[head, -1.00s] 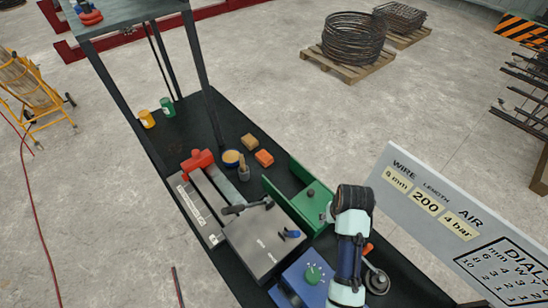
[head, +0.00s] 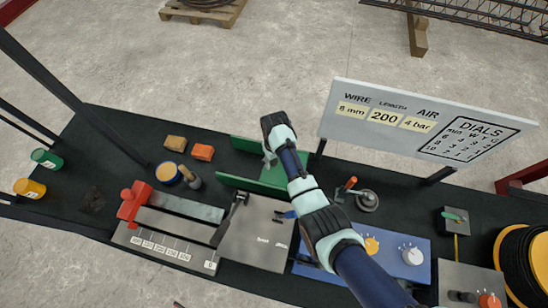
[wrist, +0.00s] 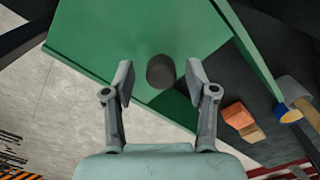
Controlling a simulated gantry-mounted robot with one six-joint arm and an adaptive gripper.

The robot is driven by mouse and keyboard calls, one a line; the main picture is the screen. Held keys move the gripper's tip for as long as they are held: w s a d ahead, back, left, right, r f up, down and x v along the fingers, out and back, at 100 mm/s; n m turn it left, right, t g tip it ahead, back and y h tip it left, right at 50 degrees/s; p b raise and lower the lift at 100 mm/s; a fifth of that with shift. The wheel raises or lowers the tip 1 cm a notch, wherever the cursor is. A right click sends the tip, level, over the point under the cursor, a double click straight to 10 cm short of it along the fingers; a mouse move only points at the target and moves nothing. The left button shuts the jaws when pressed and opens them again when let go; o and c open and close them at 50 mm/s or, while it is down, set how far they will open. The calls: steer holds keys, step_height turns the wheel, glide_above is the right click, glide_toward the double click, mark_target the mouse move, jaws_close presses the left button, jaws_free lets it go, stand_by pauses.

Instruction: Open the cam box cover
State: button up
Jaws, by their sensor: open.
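The green cam box (head: 240,183) stands on the black bench, partly hidden by my arm in the head view. The wrist view shows its flat green cover (wrist: 110,38) with a round dark knob (wrist: 160,70) on it. My gripper (wrist: 160,82) is open, with one finger on each side of the knob in the picture. I cannot tell whether the fingers touch it or are still above it. In the head view my gripper (head: 269,158) points down over the green box, its fingertips hard to make out.
A grey box with a lever (head: 262,235) and a blue dial panel (head: 390,250) stand in front. A sign board (head: 425,120) stands behind, to the right.

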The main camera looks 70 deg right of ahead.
steer(key=shift+w+f, duration=0.1)
steer(key=shift+f, duration=0.45)
jaws_close()
